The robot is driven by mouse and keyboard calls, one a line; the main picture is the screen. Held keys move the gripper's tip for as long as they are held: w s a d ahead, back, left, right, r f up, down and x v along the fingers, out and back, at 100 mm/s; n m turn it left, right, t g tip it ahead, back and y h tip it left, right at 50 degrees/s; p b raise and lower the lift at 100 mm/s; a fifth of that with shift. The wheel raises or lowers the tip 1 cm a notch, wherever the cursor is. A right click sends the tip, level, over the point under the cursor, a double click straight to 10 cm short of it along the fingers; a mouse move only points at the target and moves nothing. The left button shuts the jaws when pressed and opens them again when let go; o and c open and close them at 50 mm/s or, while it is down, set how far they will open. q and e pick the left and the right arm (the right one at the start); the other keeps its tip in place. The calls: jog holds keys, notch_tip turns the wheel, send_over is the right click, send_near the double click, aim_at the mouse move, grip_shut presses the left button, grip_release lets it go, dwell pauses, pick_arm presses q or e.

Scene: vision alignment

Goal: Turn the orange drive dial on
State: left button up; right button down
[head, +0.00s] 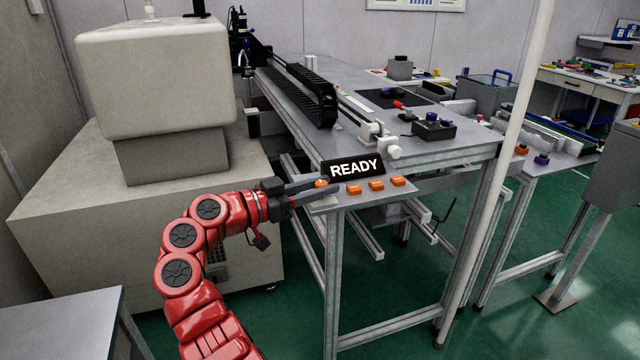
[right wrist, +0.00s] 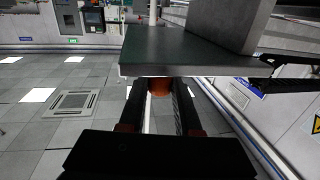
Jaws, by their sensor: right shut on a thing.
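An orange dial (head: 321,183) sits at the left end of a small grey control panel (head: 337,201) below a black sign reading READY (head: 352,168). Three more orange controls (head: 354,188) line the panel to its right. My right gripper (head: 312,186), on the red arm, reaches in from the left and is shut on the leftmost dial. In the right wrist view the orange dial (right wrist: 160,86) shows between the two dark fingers (right wrist: 160,100), partly hidden at the panel edge (right wrist: 190,70). Its marking cannot be read. My left gripper is not in view.
The panel is at the front corner of a grey metal workbench (head: 440,152) carrying a black cable chain (head: 305,92). A large beige machine (head: 160,85) stands left of it. A white pole (head: 510,150) rises at right. Green floor is open at the front right.

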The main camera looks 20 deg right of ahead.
jog(key=c, duration=0.6)
grip_release()
jog(key=shift+d, duration=0.15)
jog(key=v, duration=1.2)
